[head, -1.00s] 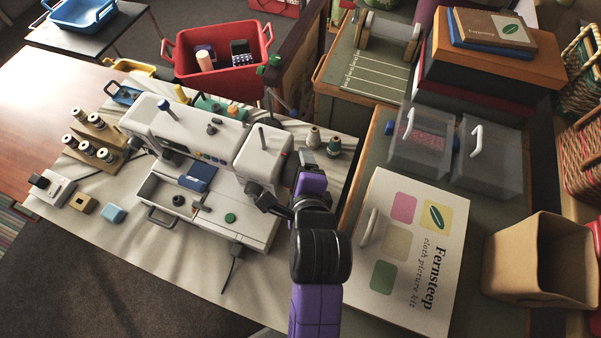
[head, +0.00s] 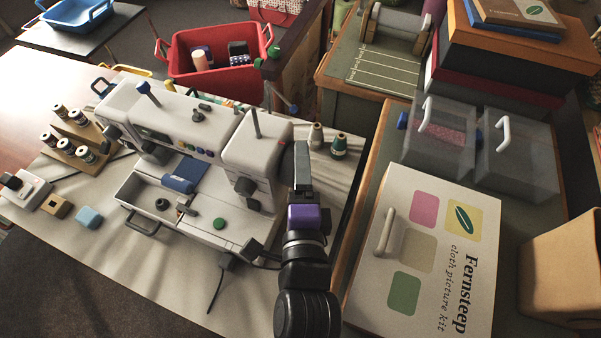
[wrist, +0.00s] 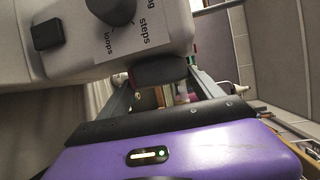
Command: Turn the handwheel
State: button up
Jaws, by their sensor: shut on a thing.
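The white sewing machine (head: 190,135) stands on the cloth-covered table, with its right end beside my gripper (head: 301,160). My gripper's purple body (wrist: 170,150) fills the bottom of the wrist view. Its two grey fingers are shut on the dark handwheel (wrist: 160,71), one on each side of it. The handwheel sits at the machine's end, next to the panel with a dark knob and the word "steps". In the head view my gripper mostly hides the handwheel. How far the wheel is turned cannot be told.
Thread spools (head: 336,146) stand just right of the machine. A white kit box (head: 425,240) and clear bins (head: 438,135) lie on the right-hand table. A red basket (head: 190,72) is behind the machine. A black cord (head: 222,285) hangs near the front.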

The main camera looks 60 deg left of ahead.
jog(key=shift+s+f, duration=0.1)
jog(key=o, duration=1.4)
jog(key=shift+b+v, duration=0.8)
jog(key=shift+v, duration=3.05)
